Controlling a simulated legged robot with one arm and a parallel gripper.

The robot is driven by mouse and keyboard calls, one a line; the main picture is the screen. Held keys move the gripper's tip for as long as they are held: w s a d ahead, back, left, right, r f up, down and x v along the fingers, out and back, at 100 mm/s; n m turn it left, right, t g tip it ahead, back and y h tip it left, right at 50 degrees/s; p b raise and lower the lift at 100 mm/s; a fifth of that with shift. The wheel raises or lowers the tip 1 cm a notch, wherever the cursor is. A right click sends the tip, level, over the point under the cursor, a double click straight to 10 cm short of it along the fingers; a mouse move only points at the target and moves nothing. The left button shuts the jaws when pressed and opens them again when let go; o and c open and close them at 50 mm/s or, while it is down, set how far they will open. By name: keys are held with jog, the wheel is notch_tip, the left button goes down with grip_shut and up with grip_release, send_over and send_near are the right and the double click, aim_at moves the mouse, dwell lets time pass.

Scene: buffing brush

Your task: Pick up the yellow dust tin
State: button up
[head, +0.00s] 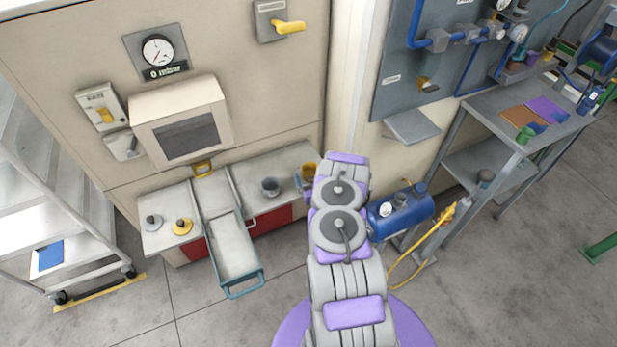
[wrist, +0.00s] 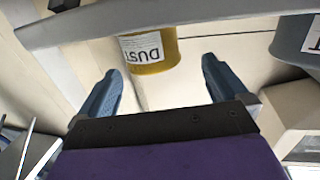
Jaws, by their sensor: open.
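The yellow dust tin (wrist: 152,66) shows in the wrist view, upside down in that picture, with a white label reading DUST. It stands beyond and between the two blue fingers of my gripper (wrist: 161,85), apart from them. Nothing is between the fingers. In the head view the yellow tin (head: 309,170) sits at the right end of the pale bench, partly hidden by my arm. One blue finger of my gripper (head: 303,183) shows just left of the arm; the rest is hidden behind it.
A grey tin (head: 270,186) stands on the bench left of the yellow one; a grey tin (wrist: 297,42) also shows in the wrist view. A blue-handled tray (head: 236,255) juts from the bench. A blue tank (head: 400,212) stands right of my arm.

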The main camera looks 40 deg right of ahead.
aim_at(308, 164)
jog(key=shift+w+d+f, duration=0.1)
jog(key=shift+w+d, duration=0.4)
jog(key=b+x, duration=0.1)
jog(key=x, duration=0.1)
jog(key=f+b+x, duration=0.1)
jog(key=x, duration=0.2)
jog(key=shift+s+d, duration=0.1)
jog(key=shift+d, duration=0.05)
jog(key=shift+a+r, duration=0.15)
jog(key=shift+a, duration=0.1)
jog(key=shift+d, duration=0.5)
jog(key=c, duration=0.5)
jog(key=shift+a, duration=0.35)
jog(key=c, duration=0.6)
jog(key=shift+d, duration=0.1)
